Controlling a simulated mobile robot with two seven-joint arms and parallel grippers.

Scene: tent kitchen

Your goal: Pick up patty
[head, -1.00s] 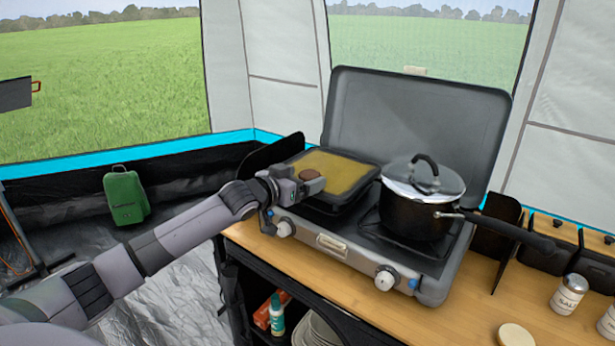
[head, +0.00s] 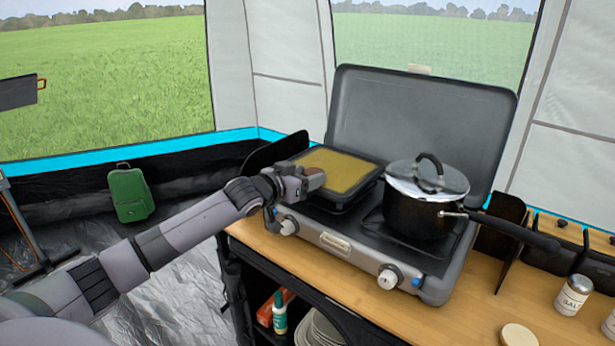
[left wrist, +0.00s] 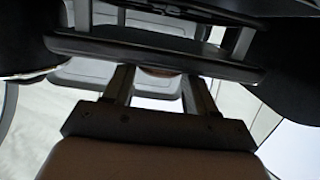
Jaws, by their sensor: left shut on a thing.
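My left gripper (head: 312,180) is at the front left edge of a dark square pan with a yellowish-brown surface (head: 348,172) on the camp stove. In the left wrist view the gripper's two fingers (left wrist: 158,88) stand on either side of a brown rounded edge, the patty (left wrist: 157,72), and are shut on it. Only this sliver of the patty shows there. My right gripper is not in view.
A black pot (head: 420,208) with a glass lid stands on the stove's right burner, its handle pointing right. The raised stove lid (head: 425,115) blocks the back. A salt shaker (head: 572,295) and a pale round thing (head: 518,337) are on the wooden counter (head: 465,310).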

